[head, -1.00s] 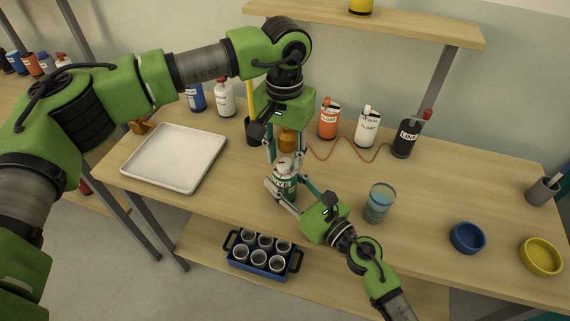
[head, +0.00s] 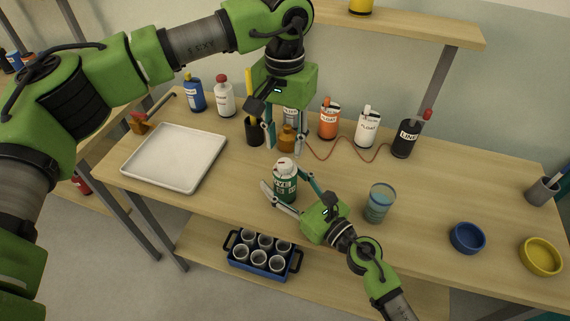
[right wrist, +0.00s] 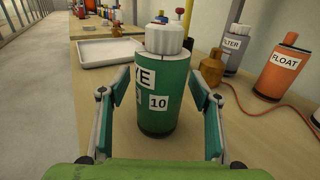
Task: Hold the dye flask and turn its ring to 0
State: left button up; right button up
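The dye flask (head: 286,183) is a green bottle with a white ring-shaped top (right wrist: 164,40), upright on the wooden bench. In the right wrist view, its label shows "YE" and a "10" on a white patch (right wrist: 159,103). My right gripper (head: 290,196) is open around the flask, a finger on each side, with gaps visible in the right wrist view (right wrist: 158,122). My left gripper (head: 284,143) is open and empty, above and behind the flask top, its fingers framing a brown bottle (head: 287,138) farther back. No ring pointer or 0 mark is readable.
A white tray (head: 128,158) lies left. A glass of blue liquid (head: 377,215) stands right of my right gripper. Blue (head: 467,250) and yellow bowls (head: 541,270) sit right.

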jog(key=v, duration=1.2)
jog(key=shift+s, duration=0.1)
